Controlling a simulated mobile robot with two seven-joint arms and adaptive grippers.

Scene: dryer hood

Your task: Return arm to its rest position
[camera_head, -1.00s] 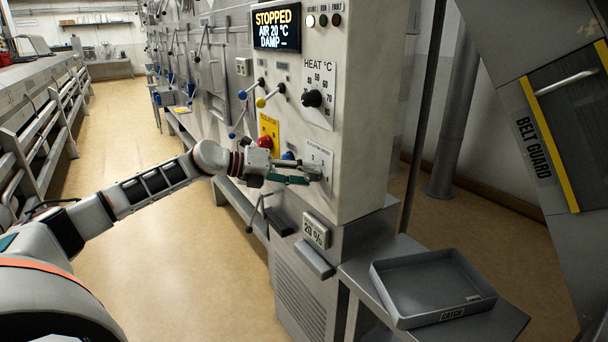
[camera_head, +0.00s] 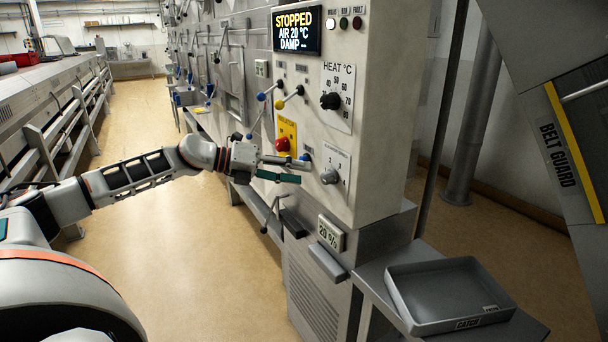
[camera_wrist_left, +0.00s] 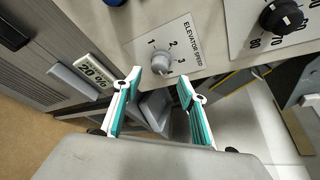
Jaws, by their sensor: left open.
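My left arm reaches in from the left in the head view, with its left gripper (camera_head: 290,169) in front of the dryer control panel. The gripper is open and empty, its teal-padded fingers apart in the left wrist view (camera_wrist_left: 152,85). The elevator speed knob (camera_head: 329,176) is just right of the fingertips in the head view; in the left wrist view the knob (camera_wrist_left: 162,61) shows beyond the fingers, apart from them. My right gripper is not in view.
Above are the heat knob (camera_head: 330,101) and the display (camera_head: 296,31) reading STOPPED. A grey catch tray (camera_head: 450,295) sits at lower right. The aisle floor (camera_head: 185,240) is clear.

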